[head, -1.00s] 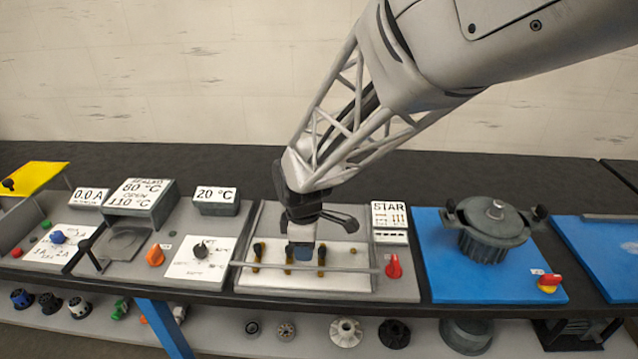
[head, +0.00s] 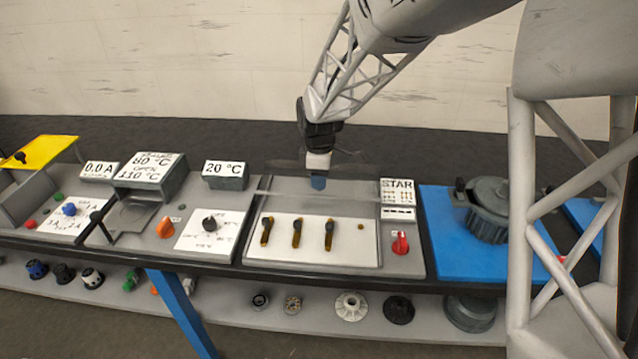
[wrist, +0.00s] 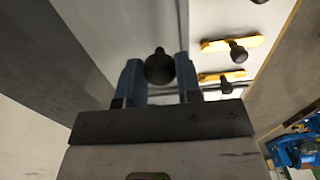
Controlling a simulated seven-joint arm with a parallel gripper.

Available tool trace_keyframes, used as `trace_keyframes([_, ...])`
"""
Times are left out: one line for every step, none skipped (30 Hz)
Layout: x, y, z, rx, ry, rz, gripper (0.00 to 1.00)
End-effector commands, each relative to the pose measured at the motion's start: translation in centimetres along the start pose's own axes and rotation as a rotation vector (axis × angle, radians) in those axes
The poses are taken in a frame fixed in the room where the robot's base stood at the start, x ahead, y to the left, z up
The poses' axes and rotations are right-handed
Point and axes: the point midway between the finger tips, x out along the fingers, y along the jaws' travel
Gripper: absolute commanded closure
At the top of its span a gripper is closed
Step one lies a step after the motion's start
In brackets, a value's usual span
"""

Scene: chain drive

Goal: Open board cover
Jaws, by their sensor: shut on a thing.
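The board cover is a clear lid; its pale front edge (head: 345,199) now stands across the back part of the switch board, tilted up off the white panel. My gripper (head: 318,182) is at that raised edge, above the back of the board. In the wrist view its two blue fingers (wrist: 159,82) are closed around the cover's round black knob (wrist: 159,65). The white panel (head: 285,255) shows uncovered, with three yellow switches with black handles (head: 297,233) on it. The cover's hinge side is hard to make out.
A red knob (head: 401,243) and the STAR sign box (head: 398,190) stand right of the panel. A dark pot (head: 489,212) sits on a blue plate further right. The 20 °C display (head: 225,175) stands at the left. The space above the panel is clear.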

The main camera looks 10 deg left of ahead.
Motion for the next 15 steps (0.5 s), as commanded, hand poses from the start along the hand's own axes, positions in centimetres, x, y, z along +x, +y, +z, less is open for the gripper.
trace_keyframes([0.00,0.32,0.01,0.000,0.000,0.000,1.00])
trace_keyframes([-0.01,0.43,0.00,0.000,0.000,0.001,1.00])
trace_keyframes([-0.02,0.50,-0.01,0.000,0.000,0.001,1.00])
trace_keyframes([-0.02,0.53,-0.01,0.000,0.000,0.001,1.00])
trace_keyframes([-0.02,0.53,-0.01,0.000,0.000,0.001,1.00])
trace_keyframes([-0.02,0.53,-0.01,-0.001,0.000,0.001,1.00])
trace_keyframes([-0.02,0.52,-0.01,-0.001,0.000,0.001,1.00])
trace_keyframes([-0.02,0.51,-0.01,-0.001,0.000,0.001,1.00])
trace_keyframes([-0.03,0.51,-0.01,0.000,0.000,0.001,1.00])
trace_keyframes([-0.03,0.50,-0.01,0.000,0.000,0.001,1.00])
trace_keyframes([-0.03,0.50,-0.01,0.000,0.000,0.001,1.00])
trace_keyframes([-0.03,0.49,-0.01,0.000,0.000,0.001,0.65])
trace_keyframes([-0.03,0.49,-0.01,0.000,0.000,0.001,0.60])
trace_keyframes([-0.03,0.49,-0.01,0.000,0.000,0.001,0.56])
trace_keyframes([-0.03,0.48,-0.01,0.000,0.000,0.001,0.49])
